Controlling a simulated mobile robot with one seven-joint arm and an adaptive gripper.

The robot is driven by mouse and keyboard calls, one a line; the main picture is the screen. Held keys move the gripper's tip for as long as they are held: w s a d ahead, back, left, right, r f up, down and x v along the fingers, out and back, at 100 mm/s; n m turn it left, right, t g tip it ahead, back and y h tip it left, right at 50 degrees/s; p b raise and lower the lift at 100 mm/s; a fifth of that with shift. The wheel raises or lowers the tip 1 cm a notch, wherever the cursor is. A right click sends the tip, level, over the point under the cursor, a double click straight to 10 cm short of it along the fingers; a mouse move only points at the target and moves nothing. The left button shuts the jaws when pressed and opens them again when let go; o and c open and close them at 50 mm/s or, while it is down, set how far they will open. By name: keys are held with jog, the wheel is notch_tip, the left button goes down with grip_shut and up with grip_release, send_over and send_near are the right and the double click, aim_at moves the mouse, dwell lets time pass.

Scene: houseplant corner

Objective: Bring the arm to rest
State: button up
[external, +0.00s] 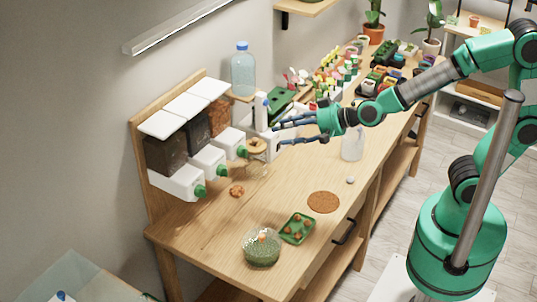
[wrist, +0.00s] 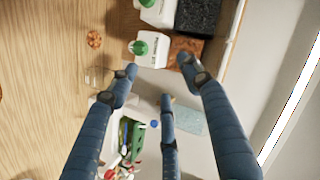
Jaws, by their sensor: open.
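My gripper (external: 277,132) is stretched out to the left over the wooden workbench (external: 290,185), in front of the wall-side dispenser. Its blue fingers are spread apart and nothing shows between them. In the wrist view my gripper (wrist: 158,72) also looks open and empty. Beyond the fingertips there are white dispenser drawers (wrist: 148,50) with green knobs and a brown-filled bin (wrist: 185,47). In the external view my fingers partly overlap the area by the rightmost drawer, so the exact gap to it is hard to tell.
The dispenser (external: 165,155) stands at the bench's left back. A clear blue-capped bottle (external: 243,72) stands behind. A green-filled glass bowl (external: 261,250), a green tray (external: 297,229) and a round brown mat (external: 324,202) sit near the front. A translucent bottle (external: 352,147) stands below my arm.

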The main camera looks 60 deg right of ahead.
jog(key=s+d+n+g+h, duration=0.1)
jog(key=s+d+n+g, duration=0.1)
jog(key=s+d, duration=0.9)
jog(key=s+d+r+n+g+h, duration=0.1)
jog(key=s+d+g, duration=0.4)
jog(key=s+d, duration=0.7)
jog(key=s+n+h, duration=0.1)
jog(key=s+n, duration=0.1)
jog(key=s, duration=0.3)
jog(key=shift+r+n+h, duration=0.3)
jog(key=shift+w+a, duration=0.15)
dwell(1.2)
